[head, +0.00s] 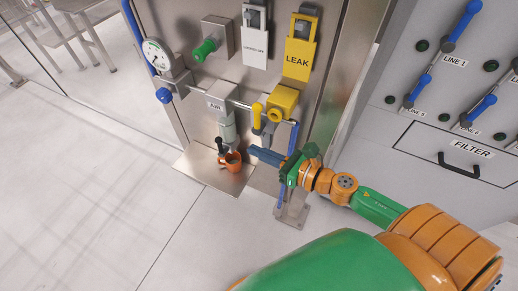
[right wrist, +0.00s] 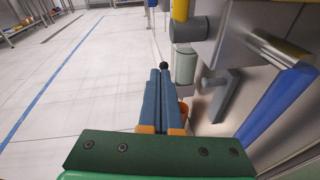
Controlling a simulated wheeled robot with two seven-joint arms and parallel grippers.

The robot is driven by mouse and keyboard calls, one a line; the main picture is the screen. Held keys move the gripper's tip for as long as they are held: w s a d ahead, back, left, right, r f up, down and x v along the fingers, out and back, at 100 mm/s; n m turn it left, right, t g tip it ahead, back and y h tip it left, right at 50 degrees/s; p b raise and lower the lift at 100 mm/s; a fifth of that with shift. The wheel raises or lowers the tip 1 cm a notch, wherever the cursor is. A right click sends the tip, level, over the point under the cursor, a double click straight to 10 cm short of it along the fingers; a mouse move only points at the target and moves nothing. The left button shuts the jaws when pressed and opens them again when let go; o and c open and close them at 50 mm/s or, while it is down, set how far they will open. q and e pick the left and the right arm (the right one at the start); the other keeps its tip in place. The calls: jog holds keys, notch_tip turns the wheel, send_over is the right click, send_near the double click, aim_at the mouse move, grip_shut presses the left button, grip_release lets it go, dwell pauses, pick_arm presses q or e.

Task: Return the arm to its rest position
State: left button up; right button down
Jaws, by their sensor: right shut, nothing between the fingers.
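My right gripper (head: 252,151) is shut and empty in the head view. It is in front of the steel panel, just right of an orange cup-like piece (head: 231,161) on the small steel shelf. A bit of the orange piece (right wrist: 184,108) shows behind the fingers there. I cannot tell whether the fingers touch anything. My right arm (head: 375,205) reaches in from the lower right. My left gripper is not in view.
The steel panel carries a gauge (head: 157,55), a green knob (head: 205,49), a yellow LEAK tag (head: 299,61) and a yellow valve (head: 282,103) close above the gripper. A grey cabinet with a FILTER drawer (head: 455,155) stands at right. The floor (head: 90,190) at left is clear.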

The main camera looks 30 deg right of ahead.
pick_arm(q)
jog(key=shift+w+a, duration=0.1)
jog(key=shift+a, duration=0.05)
pick_arm(e)
jog(key=s+d+f+m+g+h, duration=0.15)
jog(key=d+f+m+h, duration=0.3)
jog(key=f+m, duration=0.45)
jog(key=s+d+f+m+g+h, duration=0.1)
jog(key=s+d+f+m+h, duration=0.15)
jog(key=d+f+m, duration=0.5)
jog(key=s+a+f+m+g+h, duration=0.1)
jog(key=s+a+f+m+g, duration=0.15)
jog(key=s+f+m, duration=0.5)
jog(key=s+a+f+m+g+h, duration=0.1)
jog(key=s+f+m+g, duration=0.2)
jog(key=s+f+m, duration=0.5)
jog(key=s+a+f+m+g+y, duration=0.1)
jog(key=s+a+f+m+g, duration=0.2)
jog(key=s, duration=0.3)
jog(key=s+a+f+m+g, duration=0.2)
jog(key=s+a+f+m, duration=0.1)
jog(key=s, duration=0.2)
pick_arm(q)
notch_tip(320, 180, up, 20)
jog(key=p, duration=2)
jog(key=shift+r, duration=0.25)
pick_arm(e)
notch_tip(320, 180, up, 21)
